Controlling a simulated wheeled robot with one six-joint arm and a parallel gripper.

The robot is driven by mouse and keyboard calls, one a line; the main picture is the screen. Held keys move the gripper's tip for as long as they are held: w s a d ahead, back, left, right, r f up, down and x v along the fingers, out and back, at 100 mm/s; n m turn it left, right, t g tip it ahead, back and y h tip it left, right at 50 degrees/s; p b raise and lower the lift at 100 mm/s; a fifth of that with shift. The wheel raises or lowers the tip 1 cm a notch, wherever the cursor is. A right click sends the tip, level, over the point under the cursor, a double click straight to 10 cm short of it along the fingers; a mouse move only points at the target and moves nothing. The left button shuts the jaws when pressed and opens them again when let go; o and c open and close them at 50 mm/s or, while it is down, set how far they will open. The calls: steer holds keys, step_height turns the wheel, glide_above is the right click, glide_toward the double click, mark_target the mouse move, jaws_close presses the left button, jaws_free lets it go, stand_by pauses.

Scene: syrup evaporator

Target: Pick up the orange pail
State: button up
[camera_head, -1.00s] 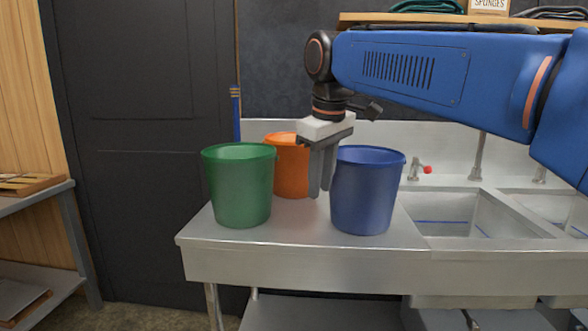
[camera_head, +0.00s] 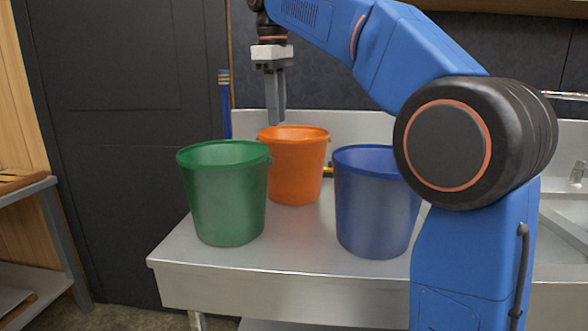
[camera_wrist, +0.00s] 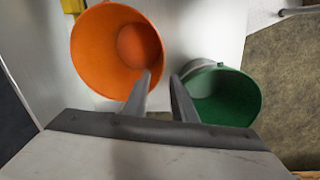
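The orange pail (camera_head: 297,168) stands upright on the metal counter, behind and between a green pail (camera_head: 225,195) and a blue pail (camera_head: 373,205). My gripper (camera_head: 278,122) points down at the far-left part of the orange pail's rim, with its fingertips at about rim height. In the wrist view, my gripper (camera_wrist: 160,75) has a gap between its two fingers and holds nothing. The left finger overlaps the rim of the orange pail (camera_wrist: 100,50) there, and the green pail (camera_wrist: 225,97) is to the right. I cannot tell whether a finger touches the rim.
The metal counter (camera_head: 290,258) has sinks at the right. A blue upright handle (camera_head: 225,105) stands behind the green pail. A backsplash (camera_head: 345,125) rises behind the pails. My own arm covers part of the blue pail. A shelf (camera_head: 25,190) stands at the left.

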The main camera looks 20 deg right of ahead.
mark_target(279, 146)
steer(key=f, duration=0.9)
steer(key=shift+w+d+f, duration=0.25)
steer(key=shift+w+f, duration=0.25)
steer(key=shift+f, duration=1.2)
steer(key=shift+w+f, duration=0.1)
steer(key=shift+f, duration=1.25)
jaws_close()
